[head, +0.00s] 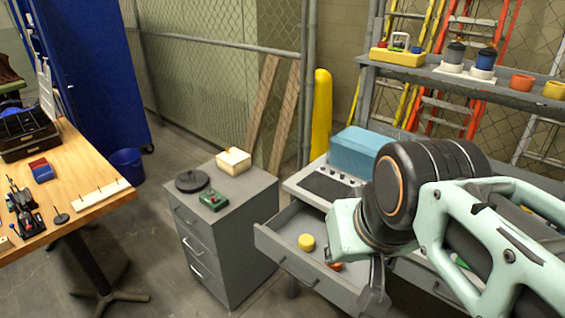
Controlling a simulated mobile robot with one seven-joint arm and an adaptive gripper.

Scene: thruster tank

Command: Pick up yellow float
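A small round yellow piece (306,241), which looks like the yellow float, lies in the open grey drawer (284,262). My gripper (374,296) points down at the right end of this drawer, to the right of the yellow piece and apart from it in the picture. Only part of the gripper shows below my wrist, so whether its fingers are open or shut is unclear. An orange-red piece (335,266) lies in the drawer between the yellow piece and my gripper, partly hidden.
A grey cabinet (220,240) with a green device (213,200) and a dark disc (192,180) stands left of the drawer. A blue box (357,152) sits on the bench behind. A shelf (480,84) with cups is at upper right, a wooden table (90,168) at left.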

